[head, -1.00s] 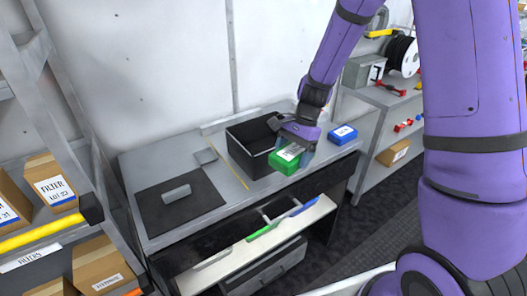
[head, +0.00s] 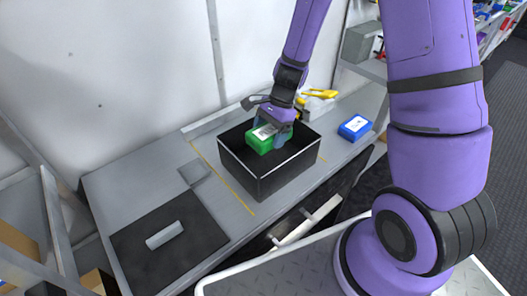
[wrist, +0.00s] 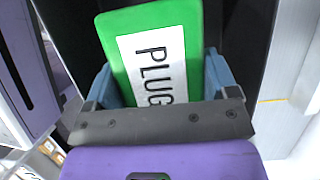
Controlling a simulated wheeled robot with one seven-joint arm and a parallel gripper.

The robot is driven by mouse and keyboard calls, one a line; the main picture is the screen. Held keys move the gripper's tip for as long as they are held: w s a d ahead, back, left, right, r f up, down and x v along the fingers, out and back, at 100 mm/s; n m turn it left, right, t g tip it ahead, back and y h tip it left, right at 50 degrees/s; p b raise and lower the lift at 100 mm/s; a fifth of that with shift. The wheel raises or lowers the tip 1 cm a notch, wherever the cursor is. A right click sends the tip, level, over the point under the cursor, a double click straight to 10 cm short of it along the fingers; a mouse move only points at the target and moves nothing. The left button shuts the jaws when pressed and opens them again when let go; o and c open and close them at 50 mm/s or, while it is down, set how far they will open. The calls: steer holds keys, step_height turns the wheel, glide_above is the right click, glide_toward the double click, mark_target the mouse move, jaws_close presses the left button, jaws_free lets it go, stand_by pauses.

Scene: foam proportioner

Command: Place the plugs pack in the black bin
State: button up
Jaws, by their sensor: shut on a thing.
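The plugs pack (head: 261,139) is a green box with a white label; in the wrist view the pack (wrist: 186,30) shows the letters "PLUG". My gripper (head: 275,135) is shut on it, with a blue finger on each side in the wrist view (wrist: 160,80). The black bin (head: 262,182) is an open-topped box on the grey bench. The pack is over the bin's opening, at about rim height in the head view. I cannot tell how far the pack is above the bin floor, and part of the bin's inside is hidden by the gripper and pack.
A blue box (head: 355,127) lies on the bench right of the bin. A yellow-handled tool (head: 320,94) is behind the bin. The bench between mat and bin is mostly clear.

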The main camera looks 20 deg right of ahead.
mark_target(265, 164)
steer(key=shift+f, duration=4.85)
steer(key=shift+f, duration=0.1)
steer(key=o, duration=0.9)
